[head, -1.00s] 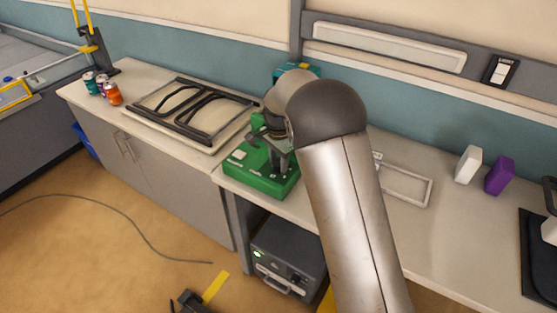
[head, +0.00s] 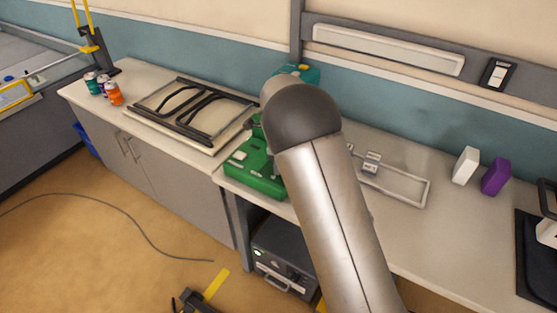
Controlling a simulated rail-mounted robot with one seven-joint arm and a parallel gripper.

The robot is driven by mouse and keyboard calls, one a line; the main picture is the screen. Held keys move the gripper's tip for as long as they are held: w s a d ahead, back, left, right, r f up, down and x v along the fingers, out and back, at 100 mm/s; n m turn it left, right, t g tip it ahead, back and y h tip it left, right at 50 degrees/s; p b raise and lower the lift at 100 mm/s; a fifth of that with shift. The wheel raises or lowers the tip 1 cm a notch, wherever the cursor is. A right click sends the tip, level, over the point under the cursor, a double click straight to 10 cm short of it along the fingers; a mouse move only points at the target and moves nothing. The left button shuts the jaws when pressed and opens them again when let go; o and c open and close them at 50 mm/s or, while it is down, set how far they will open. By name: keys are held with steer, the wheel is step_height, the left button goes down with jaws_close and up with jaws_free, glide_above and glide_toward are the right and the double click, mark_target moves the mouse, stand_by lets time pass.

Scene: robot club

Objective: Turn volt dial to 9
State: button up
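No volt dial can be made out in the head view. A green device (head: 250,172) with small pale labels stands on the counter, its right part hidden behind my arm. A teal device (head: 306,74) shows partly above my arm at the wall. A dark grey box with a front handle and a green light (head: 284,258) sits under the counter; its small front controls are too small to read. My gripper is hidden behind my arm, which crosses the middle of the view.
A black-framed panel (head: 190,112) lies on the left counter near several cans (head: 115,94). A pale metal frame (head: 423,194), a white block (head: 466,166) and a purple block (head: 496,177) are on the right counter. A cable (head: 140,228) lies on the floor.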

steer(key=shift+m, duration=0.6)
steer(key=o, duration=1)
step_height(320, 180, up, 18)
steer(key=shift+f+b, duration=0.25)
steer(key=shift+b, duration=0.15)
